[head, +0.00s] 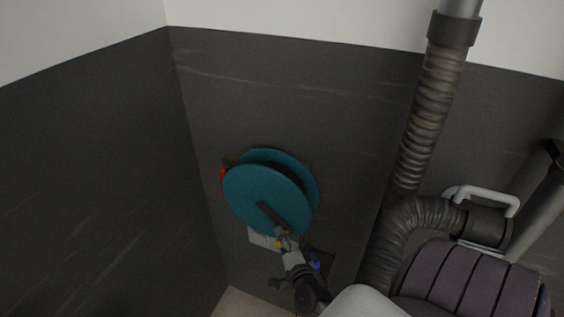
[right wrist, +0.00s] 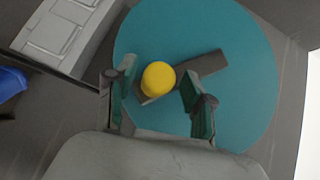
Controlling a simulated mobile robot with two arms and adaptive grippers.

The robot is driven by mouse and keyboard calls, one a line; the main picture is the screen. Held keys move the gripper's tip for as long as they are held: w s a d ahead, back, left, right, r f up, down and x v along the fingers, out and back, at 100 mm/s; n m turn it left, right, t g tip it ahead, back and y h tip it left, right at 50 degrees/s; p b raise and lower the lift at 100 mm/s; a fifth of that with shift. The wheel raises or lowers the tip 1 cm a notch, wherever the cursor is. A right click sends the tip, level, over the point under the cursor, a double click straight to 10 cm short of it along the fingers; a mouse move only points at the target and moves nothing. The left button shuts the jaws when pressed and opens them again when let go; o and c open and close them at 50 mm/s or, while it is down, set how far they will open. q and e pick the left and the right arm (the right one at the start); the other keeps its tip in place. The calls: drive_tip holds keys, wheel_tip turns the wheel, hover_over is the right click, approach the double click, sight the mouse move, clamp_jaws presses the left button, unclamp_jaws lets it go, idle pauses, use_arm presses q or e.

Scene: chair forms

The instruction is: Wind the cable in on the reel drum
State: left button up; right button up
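The reel drum (head: 265,195) has two teal discs and is mounted low on the dark wall in the head view. Its front disc (right wrist: 245,90) fills much of the right wrist view. A dark crank arm (right wrist: 205,65) lies across the disc and carries a yellow knob (right wrist: 158,78). My right gripper (head: 283,238) is at the lower part of the disc. In the right wrist view its two fingers stand apart, one on each side of the knob, with gaps showing. The cable cannot be made out. My left gripper is not in view.
A ribbed dark hose (head: 425,125) runs down the wall at the right. A grey pipe handle (head: 485,196) and a purple-grey ribbed body (head: 470,285) stand at the lower right. A pale box (right wrist: 65,35) and a blue object (right wrist: 10,82) are beside the reel.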

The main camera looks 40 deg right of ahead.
drive_tip(key=shift+s+f, duration=0.1)
drive_tip(key=shift+s+a, duration=0.2)
drive_tip(key=shift+s, duration=0.15)
drive_tip(key=v, duration=1.1)
